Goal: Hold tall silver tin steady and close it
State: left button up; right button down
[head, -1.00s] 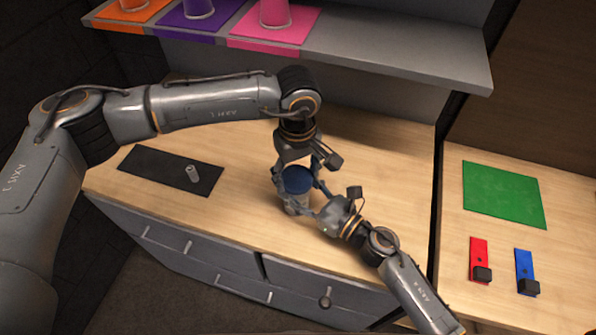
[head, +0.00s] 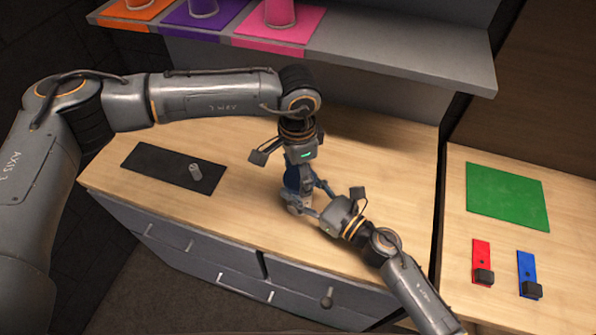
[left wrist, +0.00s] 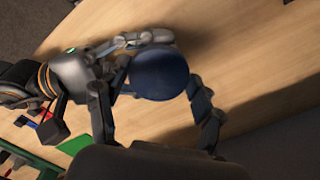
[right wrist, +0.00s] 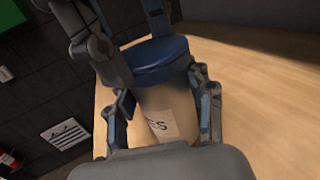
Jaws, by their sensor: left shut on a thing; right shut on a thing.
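The tall silver tin (right wrist: 165,112) stands upright on the wooden counter, with a paper label showing partial lettering in the right wrist view. Its dark blue lid (right wrist: 155,62) sits on top of the tin; the lid also shows from above in the left wrist view (left wrist: 160,73). My left gripper (head: 303,184) comes down from above and is shut on the lid, its fingers on opposite sides. My right gripper (head: 308,210) reaches in from the lower right and is shut on the tin's body. In the head view the grippers hide much of the tin.
A shelf (head: 400,52) with coloured mats and cups is behind. A green mat (head: 507,196) and red (head: 482,258) and blue (head: 527,270) pieces lie on the right counter.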

pick_arm(q)
jog(key=o, duration=0.7)
jog(key=shift+o, duration=0.2)
jog(key=shift+r, duration=2.3)
jog(key=shift+c, duration=0.2)
